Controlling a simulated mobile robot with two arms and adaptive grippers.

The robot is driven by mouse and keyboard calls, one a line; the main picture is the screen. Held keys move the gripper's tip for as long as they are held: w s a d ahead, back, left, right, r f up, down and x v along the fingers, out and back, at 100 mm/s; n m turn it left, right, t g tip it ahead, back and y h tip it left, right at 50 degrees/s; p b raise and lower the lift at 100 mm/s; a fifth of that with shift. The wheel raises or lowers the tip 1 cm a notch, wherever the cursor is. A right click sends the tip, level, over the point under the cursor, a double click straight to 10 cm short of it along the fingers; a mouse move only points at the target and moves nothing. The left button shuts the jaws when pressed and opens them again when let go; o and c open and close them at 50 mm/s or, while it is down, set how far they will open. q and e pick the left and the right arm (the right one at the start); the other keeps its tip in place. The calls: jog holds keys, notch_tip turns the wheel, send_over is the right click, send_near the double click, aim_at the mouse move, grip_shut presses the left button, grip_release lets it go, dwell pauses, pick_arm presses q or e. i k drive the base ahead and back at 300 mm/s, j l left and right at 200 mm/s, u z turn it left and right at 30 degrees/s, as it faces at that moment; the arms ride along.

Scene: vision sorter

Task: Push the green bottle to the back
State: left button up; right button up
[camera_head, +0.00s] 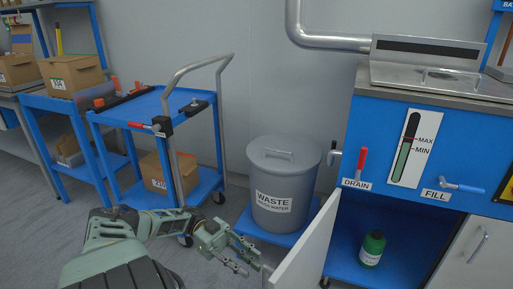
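The green bottle (372,249) stands upright on the blue floor of the open cabinet (345,232) under the sink unit. It has a dark cap and a white label. My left gripper (242,260) is at the lower middle, left of the open cabinet door (303,252). Its fingers are spread and hold nothing. The door stands between the gripper and the bottle. The gripper and bottle are clearly apart. My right gripper is not in view.
A grey waste bin (284,188) on a blue base stands just behind my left gripper. A blue cart (150,108) with a grey handle is at the left. A closed white door (474,250) is right of the cabinet opening. Red and blue valve handles stick out above it.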

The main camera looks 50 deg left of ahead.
aim_at(374, 243)
jog(key=j, duration=0.5)
jog(key=k+j, duration=0.15)
jog(key=j, duration=0.8)
jog(key=k, duration=0.05)
